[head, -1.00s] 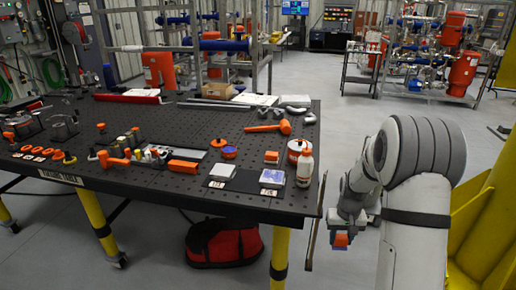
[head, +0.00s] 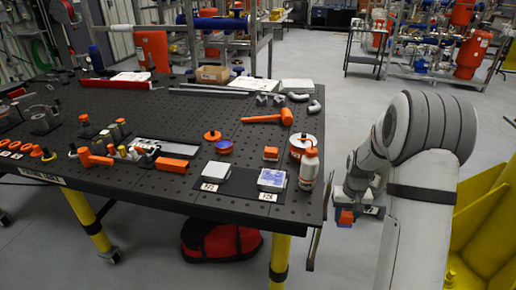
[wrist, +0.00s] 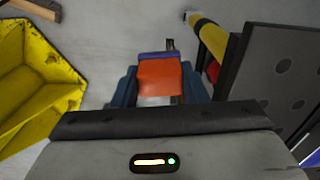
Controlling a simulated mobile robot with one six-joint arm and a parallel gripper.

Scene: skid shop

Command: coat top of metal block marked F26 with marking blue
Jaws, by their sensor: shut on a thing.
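My gripper (head: 347,208) hangs beyond the right edge of the table, apart from it. It is shut on an orange block with a blue edge (wrist: 160,80), which also shows in the head view (head: 346,218). Two small blocks stand on a dark mat (head: 240,183) near the table's front right. The left block (head: 215,171) has a plain pale grey top. The right block (head: 271,178) shows blue on top. Each has a white tag in front; the tags are too small to read surely, so I cannot tell which is F26.
An orange mallet (head: 270,118) lies behind. Floor behind the gripper is clear.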

